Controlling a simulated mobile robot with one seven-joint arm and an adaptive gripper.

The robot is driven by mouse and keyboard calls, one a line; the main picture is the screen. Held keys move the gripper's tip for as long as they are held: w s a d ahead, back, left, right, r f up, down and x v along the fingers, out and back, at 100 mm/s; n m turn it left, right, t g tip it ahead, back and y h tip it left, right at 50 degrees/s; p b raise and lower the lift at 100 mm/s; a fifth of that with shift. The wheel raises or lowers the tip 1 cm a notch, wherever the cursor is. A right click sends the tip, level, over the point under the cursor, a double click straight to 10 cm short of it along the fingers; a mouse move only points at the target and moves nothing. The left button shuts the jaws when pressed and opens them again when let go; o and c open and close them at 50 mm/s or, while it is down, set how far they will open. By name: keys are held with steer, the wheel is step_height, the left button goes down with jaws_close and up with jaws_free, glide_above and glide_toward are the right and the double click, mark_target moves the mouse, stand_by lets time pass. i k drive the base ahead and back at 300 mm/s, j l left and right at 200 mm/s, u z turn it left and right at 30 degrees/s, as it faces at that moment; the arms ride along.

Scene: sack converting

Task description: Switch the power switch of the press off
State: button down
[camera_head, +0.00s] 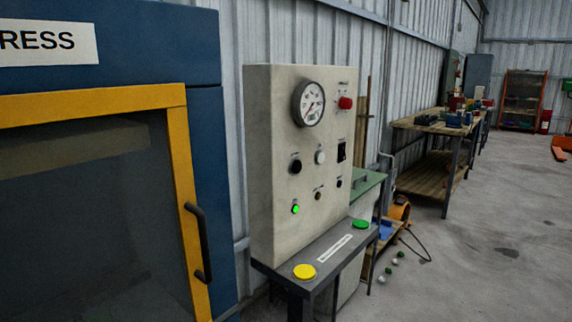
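The press (206,135) is the blue machine at the left, with a yellow-framed door (180,150) and a sign ending in "RESS". Its beige control panel (270,120) stands to the right of it. A black rocker-like switch (342,152) sits at the panel's right side, below a red knob (345,103). It looks like the power switch, but its label is too small to read and its position cannot be told. A green lamp (295,209) is lit at the panel's lower left. My gripper is not in view.
The panel also bears a round gauge (309,103), a black knob (295,166) and a white button (320,157). Below it, a dark shelf (318,257) holds a yellow button (304,271) and a green button (360,224). Open floor (480,250) lies at right.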

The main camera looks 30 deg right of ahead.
mark_target(342, 157)
steer(key=k+l, duration=0.1)
steer(key=l, duration=0.2)
steer(key=k+l, duration=0.1)
steer(key=l, duration=0.2)
steer(key=k+l, duration=0.15)
steer(key=l, duration=1)
steer(key=i+l, duration=0.15)
steer(key=i+j, duration=0.15)
steer(key=i, duration=0.25)
